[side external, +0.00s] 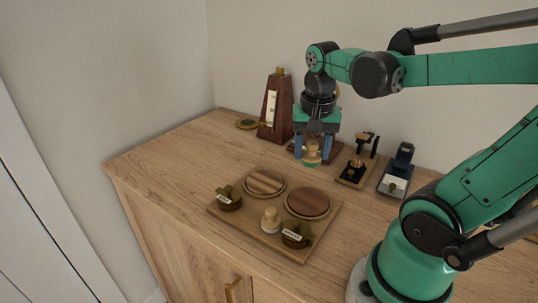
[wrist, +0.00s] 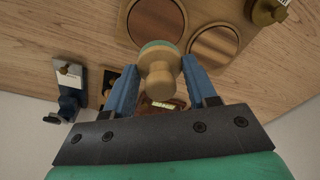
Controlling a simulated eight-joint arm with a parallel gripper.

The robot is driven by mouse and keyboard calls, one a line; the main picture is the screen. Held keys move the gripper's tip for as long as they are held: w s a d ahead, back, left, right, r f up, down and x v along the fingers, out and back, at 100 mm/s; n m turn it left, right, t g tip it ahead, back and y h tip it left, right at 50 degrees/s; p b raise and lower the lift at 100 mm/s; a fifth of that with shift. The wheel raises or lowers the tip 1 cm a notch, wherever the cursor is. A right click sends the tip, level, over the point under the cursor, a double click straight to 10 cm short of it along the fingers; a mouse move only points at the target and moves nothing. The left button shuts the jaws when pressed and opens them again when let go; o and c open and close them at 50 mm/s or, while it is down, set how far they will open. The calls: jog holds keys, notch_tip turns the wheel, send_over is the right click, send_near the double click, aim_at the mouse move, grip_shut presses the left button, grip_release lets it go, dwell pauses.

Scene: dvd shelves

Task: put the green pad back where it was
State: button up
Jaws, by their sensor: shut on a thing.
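The green pad (side external: 311,161) is a pale wooden knob on a round base with a green underside. My gripper (side external: 312,154) is shut on it, with one blue finger on each side, and the pad looks upright. In the wrist view, the pad's knob (wrist: 160,78) shows between my gripper's fingers (wrist: 159,66), with a green rim at its far side. The pad is behind the wooden board (side external: 256,235), near the back row of things. I cannot tell whether its base touches the tabletop.
The board bears two round wooden discs (side external: 265,181) (side external: 308,203), a white-based knobbed pad (side external: 271,221) and two labelled dark brass pieces (side external: 229,198) (side external: 296,234). A metronome (side external: 276,108), a black-and-gold stamp (side external: 357,167) and a grey device (side external: 397,172) stand at the back. The tabletop's left is clear.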

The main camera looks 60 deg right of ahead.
jog(key=w+a+r+n, duration=0.7)
jog(key=w+a+r, duration=0.1)
send_near(249, 213)
jog(key=shift+y, duration=0.3)
jog(key=f, duration=0.6)
jog(key=shift+w+d+f, duration=0.15)
jog(key=shift+d, duration=0.25)
jog(key=o, duration=1.1)
jog(key=shift+f, duration=0.15)
